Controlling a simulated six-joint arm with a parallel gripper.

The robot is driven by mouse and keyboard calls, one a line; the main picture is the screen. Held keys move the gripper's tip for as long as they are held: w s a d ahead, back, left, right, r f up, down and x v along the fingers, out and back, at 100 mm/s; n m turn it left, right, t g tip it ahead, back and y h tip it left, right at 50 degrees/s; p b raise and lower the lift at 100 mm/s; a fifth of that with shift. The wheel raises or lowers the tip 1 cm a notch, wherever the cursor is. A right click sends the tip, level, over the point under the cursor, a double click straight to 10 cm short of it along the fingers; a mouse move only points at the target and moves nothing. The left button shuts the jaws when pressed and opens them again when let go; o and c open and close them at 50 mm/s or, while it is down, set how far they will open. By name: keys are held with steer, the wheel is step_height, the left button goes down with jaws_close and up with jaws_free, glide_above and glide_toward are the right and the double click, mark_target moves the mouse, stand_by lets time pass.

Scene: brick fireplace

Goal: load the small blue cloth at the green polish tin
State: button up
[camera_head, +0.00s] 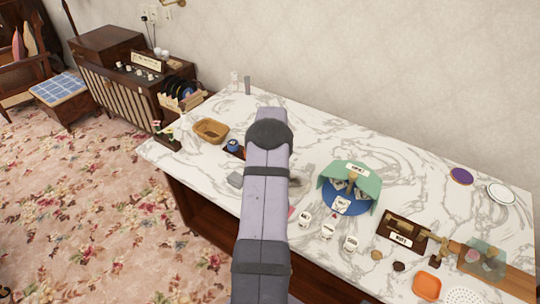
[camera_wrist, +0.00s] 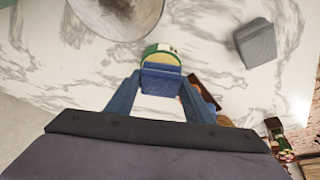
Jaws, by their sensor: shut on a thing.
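My gripper (camera_wrist: 161,88) shows in the wrist view with its two blue-grey fingers on either side of a small blue cloth (camera_wrist: 162,77). It is shut on the cloth. The green polish tin (camera_wrist: 163,50) is just beyond the cloth, with a pale yellowish surface showing between them. The cloth hides part of the tin, and I cannot tell whether the two touch. In the head view my arm hides the gripper, the cloth and the tin.
A grey block (camera_wrist: 256,41) and a round metallic dish (camera_wrist: 118,12) lie near the tin. The head view shows a wicker basket (camera_head: 210,130), a blue jar (camera_head: 233,146) and a green-draped blue stand (camera_head: 345,185).

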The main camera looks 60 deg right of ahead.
steer(key=shift+f+b, duration=0.35)
steer(key=shift+f, duration=0.1)
stand_by(1.7)
steer(key=shift+r, duration=0.1)
steer(key=shift+r+p, duration=1.95)
steer(key=shift+r, duration=1.55)
